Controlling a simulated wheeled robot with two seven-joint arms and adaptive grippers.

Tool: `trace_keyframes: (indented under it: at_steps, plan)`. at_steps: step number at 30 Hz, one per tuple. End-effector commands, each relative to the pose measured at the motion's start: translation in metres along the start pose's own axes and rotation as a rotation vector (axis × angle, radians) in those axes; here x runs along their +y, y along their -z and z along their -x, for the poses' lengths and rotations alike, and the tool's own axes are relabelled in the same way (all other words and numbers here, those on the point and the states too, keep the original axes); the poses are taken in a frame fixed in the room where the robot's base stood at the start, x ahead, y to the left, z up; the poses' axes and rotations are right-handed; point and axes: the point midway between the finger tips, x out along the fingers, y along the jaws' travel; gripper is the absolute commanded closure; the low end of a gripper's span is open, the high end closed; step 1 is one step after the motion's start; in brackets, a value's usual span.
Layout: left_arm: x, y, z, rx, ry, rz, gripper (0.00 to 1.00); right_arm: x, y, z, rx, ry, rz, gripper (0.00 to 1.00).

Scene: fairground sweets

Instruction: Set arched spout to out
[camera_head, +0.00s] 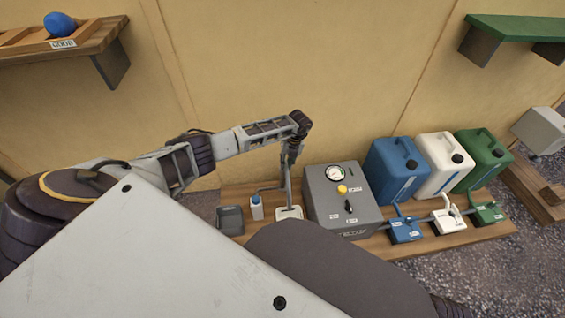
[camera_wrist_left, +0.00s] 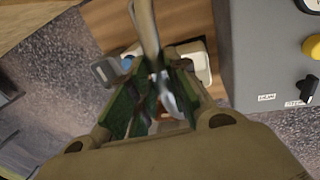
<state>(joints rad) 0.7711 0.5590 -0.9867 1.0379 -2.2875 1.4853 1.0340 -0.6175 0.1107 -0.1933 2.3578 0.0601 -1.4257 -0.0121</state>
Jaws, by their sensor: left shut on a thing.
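The arched spout is a thin grey pipe (camera_head: 270,188) beside the left side of the grey machine (camera_head: 340,212). In the left wrist view the pale pipe (camera_wrist_left: 147,28) runs down between the fingers. My left gripper (camera_head: 291,158) reaches down from above and is shut on the spout; in the left wrist view its green-padded fingers (camera_wrist_left: 155,98) sit on either side of the pipe. The exact contact is partly hidden by the fingers. A white square basin (camera_head: 289,213) lies below the spout. My right gripper is not in view.
A blue-capped bottle (camera_head: 256,209) and a grey tray (camera_head: 230,221) stand left of the basin. Blue (camera_head: 395,168), white (camera_head: 440,165) and green (camera_head: 486,158) canisters stand on the right. A wooden shelf (camera_head: 95,38) hangs upper left, a green shelf (camera_head: 515,27) upper right.

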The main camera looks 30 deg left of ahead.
Motion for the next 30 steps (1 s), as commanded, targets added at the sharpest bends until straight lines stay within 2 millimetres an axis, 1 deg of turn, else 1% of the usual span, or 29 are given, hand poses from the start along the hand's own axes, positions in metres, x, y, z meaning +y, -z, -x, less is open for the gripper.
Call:
trace_keyframes:
  at_steps: [1,3,16,17,21,30]
  plan:
    - [-0.0042,0.0016,0.0006,0.003,0.004,0.006,1.00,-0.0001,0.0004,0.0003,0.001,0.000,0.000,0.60]
    - [-0.0055,0.0015,0.0008,0.005,0.004,0.017,1.00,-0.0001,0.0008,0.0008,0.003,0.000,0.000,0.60]
    - [-0.0071,0.0009,0.0016,0.007,0.007,0.030,1.00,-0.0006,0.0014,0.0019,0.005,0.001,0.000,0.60]
    - [-0.0072,0.0009,0.0016,0.007,0.008,0.030,0.80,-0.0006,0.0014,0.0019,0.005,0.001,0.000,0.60]
    - [-0.0066,0.0006,0.0017,0.006,0.007,0.030,0.62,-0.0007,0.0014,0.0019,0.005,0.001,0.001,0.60]
    - [-0.0048,-0.0002,0.0012,0.006,0.003,0.030,0.61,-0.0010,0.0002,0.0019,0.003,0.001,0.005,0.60]
